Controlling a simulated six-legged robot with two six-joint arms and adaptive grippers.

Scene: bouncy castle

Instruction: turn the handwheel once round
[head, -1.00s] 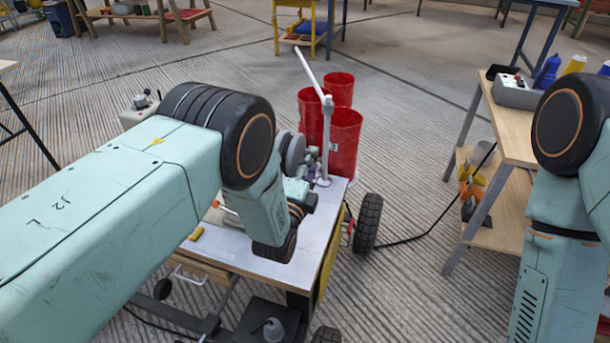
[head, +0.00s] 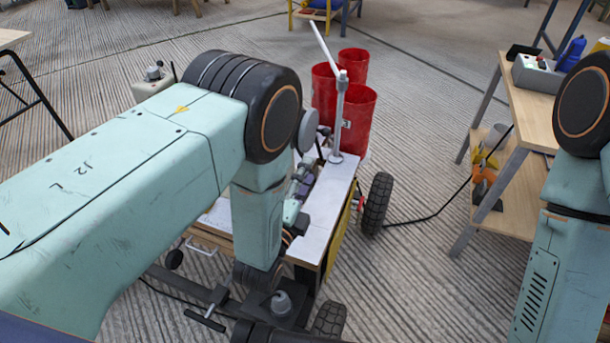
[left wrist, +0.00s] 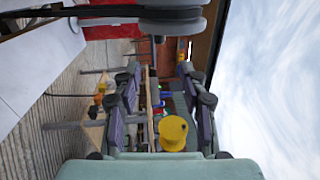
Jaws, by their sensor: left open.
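A grey disc (head: 308,130), which I take for the handwheel, shows beside my left arm's elbow in the head view, over the cart's far end. The arm partly hides it. In the left wrist view a grey, wheel-like rim (left wrist: 172,26) crosses the top, seen nearly edge-on; it looks like the same wheel. My left gripper (head: 304,182) is small and partly hidden behind my forearm, over the cart top. In the left wrist view its two dark fingers (left wrist: 160,88) are spread, with nothing held; the wheel lies off to their side. My right gripper is out of view.
The cart (head: 327,198) has a pale top, a grey post (head: 340,115) with a slanted bar, and black tyres (head: 377,203). Red bins (head: 358,112) stand behind it. A wooden workbench (head: 528,105) stands at the right. Ribbed floor (head: 425,160) lies between, crossed by a cable.

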